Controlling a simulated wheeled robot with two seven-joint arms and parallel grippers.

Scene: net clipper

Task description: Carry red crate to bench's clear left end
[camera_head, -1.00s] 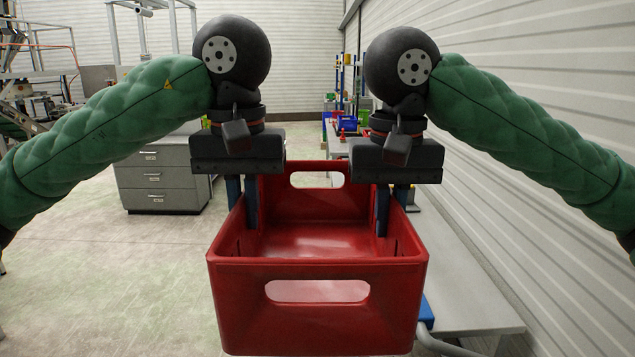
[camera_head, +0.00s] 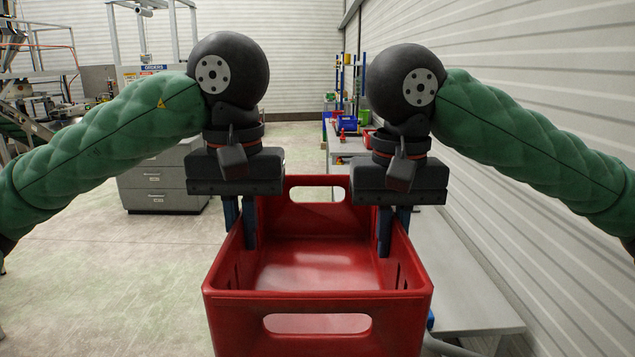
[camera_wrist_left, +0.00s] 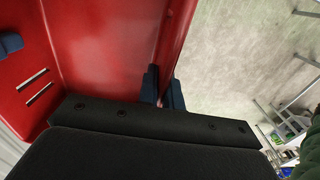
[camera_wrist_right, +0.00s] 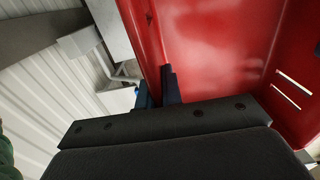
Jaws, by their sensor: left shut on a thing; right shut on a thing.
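The red crate (camera_head: 318,310) hangs upright between my arms in the head view, and its visible inside is empty. My left gripper (camera_head: 239,222) is shut on the crate's left side wall, one finger inside and one outside. My right gripper (camera_head: 393,230) is shut on the right side wall in the same way. The wrist views show the crate wall between the blue fingers of my left gripper (camera_wrist_left: 163,90) and my right gripper (camera_wrist_right: 157,88). The grey bench (camera_head: 455,285) runs along the right wall, partly hidden behind the crate and my right arm.
Blue bins (camera_head: 346,123) and other small items stand on the bench's far part. The bench's near end is bare. A grey drawer cabinet (camera_head: 155,185) stands at the left. The floor (camera_head: 110,270) between is clear.

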